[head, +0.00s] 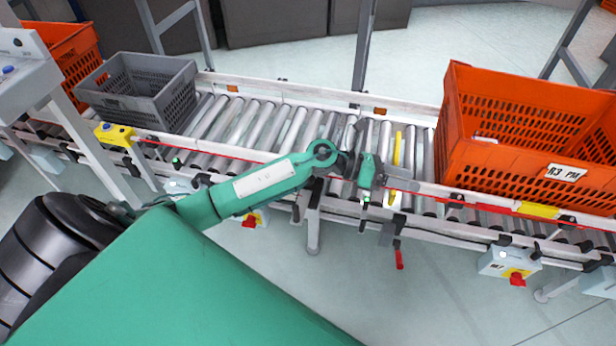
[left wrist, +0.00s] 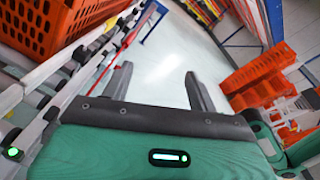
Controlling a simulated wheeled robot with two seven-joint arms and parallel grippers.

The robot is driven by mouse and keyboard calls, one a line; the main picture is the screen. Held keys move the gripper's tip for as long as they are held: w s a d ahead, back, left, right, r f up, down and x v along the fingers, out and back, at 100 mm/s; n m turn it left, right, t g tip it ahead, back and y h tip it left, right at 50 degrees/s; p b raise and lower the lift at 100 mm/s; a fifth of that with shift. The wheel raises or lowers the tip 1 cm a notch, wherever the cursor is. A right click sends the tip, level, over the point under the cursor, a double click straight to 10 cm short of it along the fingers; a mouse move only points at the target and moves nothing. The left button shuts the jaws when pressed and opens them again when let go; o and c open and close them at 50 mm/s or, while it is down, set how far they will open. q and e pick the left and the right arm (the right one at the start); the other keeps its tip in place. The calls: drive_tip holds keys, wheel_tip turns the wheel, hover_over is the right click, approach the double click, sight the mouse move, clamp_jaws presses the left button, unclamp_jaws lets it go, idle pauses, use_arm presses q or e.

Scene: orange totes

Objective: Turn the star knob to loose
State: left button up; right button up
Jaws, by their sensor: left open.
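I cannot single out the star knob with certainty. Small dark knobs and clamps line the near side rail (head: 460,205) of the roller conveyor. A crank with a red handle (head: 399,258) hangs below that rail. My left gripper (head: 376,212) is over the near rail, just above the crank, pointing down and foreshortened. In the left wrist view, its two dark fingers (left wrist: 158,80) stand wide apart with nothing between them, and pale floor shows beyond. Whether it touches any knob is hidden. My right gripper is in neither view.
A big orange tote (head: 500,165) stands on the conveyor at right. A grey crate (head: 140,95) and another orange tote (head: 62,58) are at left. A yellow bar (head: 396,150) crosses the rollers near my wrist. Grey boxes with red knobs (head: 517,279) hang below the rail.

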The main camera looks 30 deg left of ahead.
use_arm(q)
drive_tip(key=a+f+m+g+y+b, duration=0.1)
drive_tip(key=a+f+m+g+y, duration=0.15)
drive_tip(key=a+m+y, duration=0.75)
drive_tip(key=a+f+m+g+y+b, duration=0.15)
drive_tip(key=a+g+y, duration=0.3)
drive_tip(key=a, duration=1.25)
drive_tip(key=shift+n+t+y, duration=0.4)
drive_tip(key=shift+n+y, duration=0.05)
drive_tip(key=shift+n, duration=0.1)
drive_tip(key=f, duration=0.8)
drive_tip(key=w+f, duration=0.1)
drive_tip(key=f, duration=0.3)
drive_tip(key=shift+d+f+b, duration=0.2)
drive_tip(key=shift+d+b, duration=0.1)
drive_tip(key=shift+b, duration=0.05)
drive_tip(key=shift+f, duration=0.45)
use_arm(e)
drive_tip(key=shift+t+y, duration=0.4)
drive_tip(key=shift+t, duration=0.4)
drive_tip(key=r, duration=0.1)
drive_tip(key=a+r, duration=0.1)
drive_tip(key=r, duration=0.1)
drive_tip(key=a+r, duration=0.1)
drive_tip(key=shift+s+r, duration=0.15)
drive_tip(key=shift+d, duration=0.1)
use_arm(q)
drive_tip(key=c, duration=1)
